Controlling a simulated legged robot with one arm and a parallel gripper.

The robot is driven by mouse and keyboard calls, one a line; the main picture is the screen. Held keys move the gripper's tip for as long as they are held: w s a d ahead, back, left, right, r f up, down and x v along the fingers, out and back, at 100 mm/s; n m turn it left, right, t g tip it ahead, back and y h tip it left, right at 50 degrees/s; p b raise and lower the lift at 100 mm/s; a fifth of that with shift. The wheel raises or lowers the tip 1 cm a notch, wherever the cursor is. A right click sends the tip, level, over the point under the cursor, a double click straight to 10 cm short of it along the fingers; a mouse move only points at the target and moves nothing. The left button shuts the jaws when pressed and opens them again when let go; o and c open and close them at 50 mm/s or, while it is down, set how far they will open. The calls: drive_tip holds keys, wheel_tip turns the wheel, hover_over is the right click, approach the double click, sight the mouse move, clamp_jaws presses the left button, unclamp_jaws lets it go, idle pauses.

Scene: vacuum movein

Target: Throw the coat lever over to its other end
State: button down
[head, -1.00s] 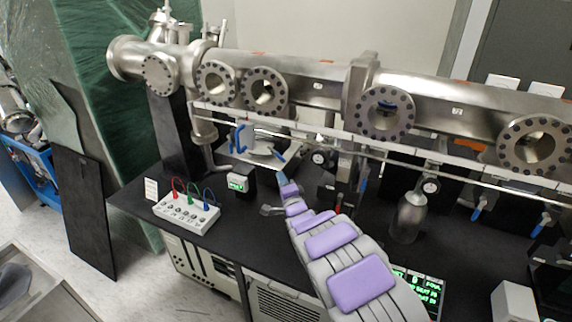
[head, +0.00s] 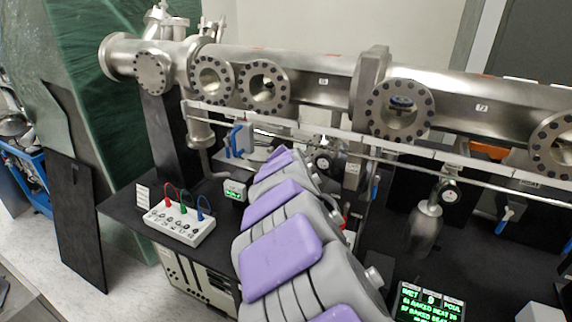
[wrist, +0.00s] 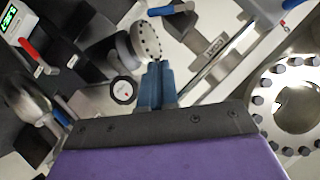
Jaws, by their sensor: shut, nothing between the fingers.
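My gripper (wrist: 157,85) shows in the wrist view as two blue-grey fingers pressed together, with nothing between them. In the head view my own arm hides it. In the wrist view a red handle (wrist: 29,50) is at the upper left and a blue handle (wrist: 167,9) at the top. Another blue handle (wrist: 60,116) is at the left, near a metal bottle. The fingertips appear apart from these handles.
A steel beam pipe (head: 320,80) with bolted flanges crosses the bench. A gauge (wrist: 122,90) and a round flange (wrist: 146,40) lie close to the fingers in the wrist view. A socket box with cables (head: 179,222) and a green-lit display (head: 430,303) are on the bench.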

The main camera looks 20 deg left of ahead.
drive_tip(key=s+a+f+b+x, duration=0.1)
drive_tip(key=f+b+x, duration=0.1)
drive_tip(key=x, duration=1)
drive_tip(key=shift+a+b, duration=0.15)
drive_tip(key=shift+b, duration=0.2)
drive_tip(key=shift+s, duration=0.2)
